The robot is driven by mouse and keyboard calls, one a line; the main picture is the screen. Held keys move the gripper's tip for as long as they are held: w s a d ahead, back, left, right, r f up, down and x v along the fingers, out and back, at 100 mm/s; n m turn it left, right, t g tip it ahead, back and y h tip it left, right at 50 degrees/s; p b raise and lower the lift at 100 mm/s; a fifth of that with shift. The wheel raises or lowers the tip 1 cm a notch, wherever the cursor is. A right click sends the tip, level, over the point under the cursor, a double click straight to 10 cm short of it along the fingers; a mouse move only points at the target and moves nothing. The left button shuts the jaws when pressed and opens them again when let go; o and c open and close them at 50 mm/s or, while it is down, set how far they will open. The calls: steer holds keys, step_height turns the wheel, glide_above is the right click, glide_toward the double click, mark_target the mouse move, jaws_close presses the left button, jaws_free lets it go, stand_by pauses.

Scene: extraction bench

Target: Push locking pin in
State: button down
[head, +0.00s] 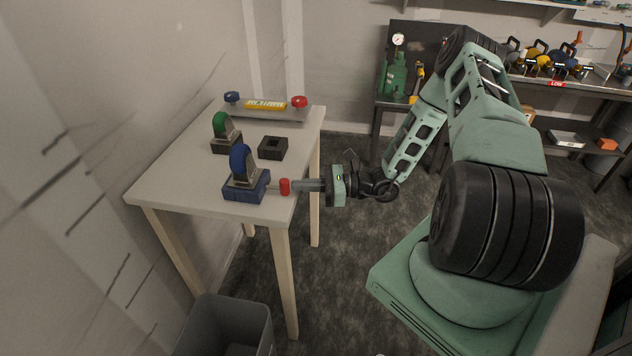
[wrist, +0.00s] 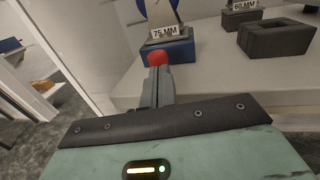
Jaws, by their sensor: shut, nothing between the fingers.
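The locking pin has a red knob (head: 285,187) and sticks out of the right side of a blue base block (head: 245,190) with a blue ring standing on it. A short pale length of shaft shows between knob and block. In the wrist view the red knob (wrist: 158,58) is just beyond my fingertips, in front of the blue block (wrist: 172,48) labelled 75 MM. My gripper (head: 298,186) is shut and points left, in line with the knob. Its fingertips (wrist: 158,72) are at the knob's outer end; I cannot tell whether they touch.
A green ring on a dark block (head: 226,142) and a dark square block with a hole (head: 273,148) stand behind on the pale table (head: 175,178). A bar with blue and red knobs (head: 266,106) lies at the back. A grey bin (head: 225,325) stands below the front edge.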

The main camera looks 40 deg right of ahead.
mark_target(286, 182)
steer(key=shift+w+a, duration=0.15)
steer(key=shift+a, duration=0.05)
steer(key=x, duration=0.3)
steer(key=shift+w, duration=0.55)
steer(key=shift+r, duration=0.1)
